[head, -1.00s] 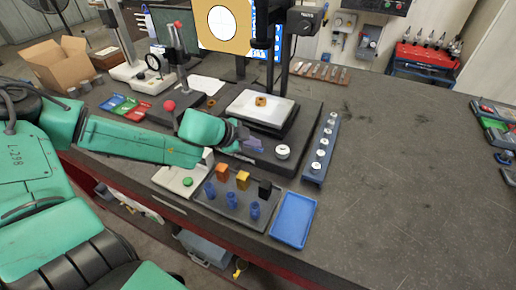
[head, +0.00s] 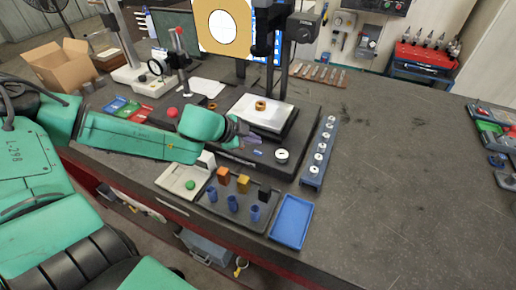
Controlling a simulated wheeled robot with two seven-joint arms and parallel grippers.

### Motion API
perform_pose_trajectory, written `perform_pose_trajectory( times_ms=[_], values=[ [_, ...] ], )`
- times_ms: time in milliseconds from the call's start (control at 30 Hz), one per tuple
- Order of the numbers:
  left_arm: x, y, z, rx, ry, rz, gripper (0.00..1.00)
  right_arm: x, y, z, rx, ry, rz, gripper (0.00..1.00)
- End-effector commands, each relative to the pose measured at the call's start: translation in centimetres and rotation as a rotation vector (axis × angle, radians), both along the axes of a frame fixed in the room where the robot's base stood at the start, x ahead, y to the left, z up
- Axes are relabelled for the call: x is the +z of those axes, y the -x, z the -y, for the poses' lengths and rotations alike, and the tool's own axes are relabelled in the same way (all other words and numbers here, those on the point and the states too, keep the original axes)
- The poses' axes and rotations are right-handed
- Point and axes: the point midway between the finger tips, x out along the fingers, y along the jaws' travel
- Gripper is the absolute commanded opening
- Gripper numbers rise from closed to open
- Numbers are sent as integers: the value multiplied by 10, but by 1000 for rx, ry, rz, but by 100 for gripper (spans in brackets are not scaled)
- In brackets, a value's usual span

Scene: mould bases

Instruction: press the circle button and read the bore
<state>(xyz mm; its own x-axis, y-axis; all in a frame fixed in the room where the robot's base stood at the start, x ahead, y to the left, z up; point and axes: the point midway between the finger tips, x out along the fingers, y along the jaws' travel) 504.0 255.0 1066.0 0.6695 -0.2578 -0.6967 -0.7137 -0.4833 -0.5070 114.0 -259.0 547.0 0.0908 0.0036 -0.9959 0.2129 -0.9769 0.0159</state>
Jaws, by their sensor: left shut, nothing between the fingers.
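The measuring instrument (head: 235,163) has a dark base, a pale stage and a column. A small orange-brown ring-like part (head: 260,105) sits on the stage (head: 280,117). Behind, the screen (head: 245,36) shows a white round area inside a tan field. My left gripper (head: 248,139) is shut and empty, over the front left of the base, left of the silver knob (head: 281,156). Close by its tips is a small purplish panel (head: 256,152); its button markings are too small to read, and I cannot tell whether the tips touch it. My right gripper is out of view.
A blue rack (head: 320,152) with several silver-topped pieces stands right of the base. In front are a dark tray (head: 239,213) of coloured pieces, a blue tray (head: 291,222) and a pale unit with a green button (head: 190,185).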

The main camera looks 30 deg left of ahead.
Motion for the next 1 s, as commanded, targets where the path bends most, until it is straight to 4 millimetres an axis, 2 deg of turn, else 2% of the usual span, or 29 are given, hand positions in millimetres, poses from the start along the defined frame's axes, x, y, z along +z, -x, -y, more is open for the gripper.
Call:
perform_pose_trajectory(
  times_ms=[33,300,1000],
  values=[
    [11,0,0,0,0,0,0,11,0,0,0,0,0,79],
    [34,0,0,1,1,0,0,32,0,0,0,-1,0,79],
    [31,0,0,-1,0,-1,0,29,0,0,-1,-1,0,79]
  ],
)
